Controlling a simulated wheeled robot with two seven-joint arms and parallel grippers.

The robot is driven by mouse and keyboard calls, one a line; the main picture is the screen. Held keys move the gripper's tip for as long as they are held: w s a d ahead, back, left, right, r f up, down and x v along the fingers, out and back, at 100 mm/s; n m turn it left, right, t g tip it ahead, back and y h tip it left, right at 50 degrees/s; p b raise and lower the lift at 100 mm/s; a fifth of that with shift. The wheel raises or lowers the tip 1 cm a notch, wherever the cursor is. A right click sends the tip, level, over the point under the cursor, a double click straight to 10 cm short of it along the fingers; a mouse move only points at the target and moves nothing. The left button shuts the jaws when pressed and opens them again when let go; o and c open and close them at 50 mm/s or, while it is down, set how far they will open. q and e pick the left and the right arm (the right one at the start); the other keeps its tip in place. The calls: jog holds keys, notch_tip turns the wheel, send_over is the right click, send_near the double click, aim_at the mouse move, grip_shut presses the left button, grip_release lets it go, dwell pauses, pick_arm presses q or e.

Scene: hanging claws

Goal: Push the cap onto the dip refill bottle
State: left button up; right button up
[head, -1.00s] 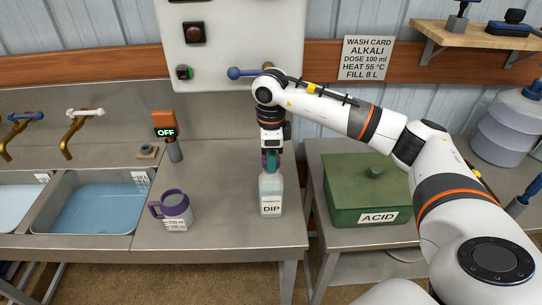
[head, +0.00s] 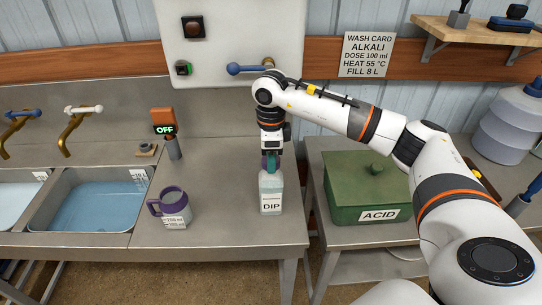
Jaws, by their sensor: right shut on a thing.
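The dip refill bottle (head: 271,193), clear with a white label reading DIP, stands upright on the steel bench near its right end. My right gripper (head: 271,162) points straight down over the bottle's top and is shut on a teal-green cap (head: 271,168). The cap is at the bottle's neck. The fingers partly hide the neck, so I cannot tell whether the cap is seated. My left gripper is not in view.
A purple-handled measuring jug (head: 174,208) stands left of the bottle on the bench (head: 225,222). A green ACID box (head: 362,190) is on the table to the right. Sinks with water (head: 90,207) lie left. A wall box with a blue lever (head: 240,70) is behind.

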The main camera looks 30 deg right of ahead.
jog(key=shift+f, duration=0.3)
jog(key=o, duration=1.1)
jog(key=shift+r, duration=0.1)
jog(key=shift+c, duration=0.2)
jog(key=shift+r, duration=0.1)
jog(key=shift+r+p, duration=1.7)
jog(key=shift+r, duration=1.25)
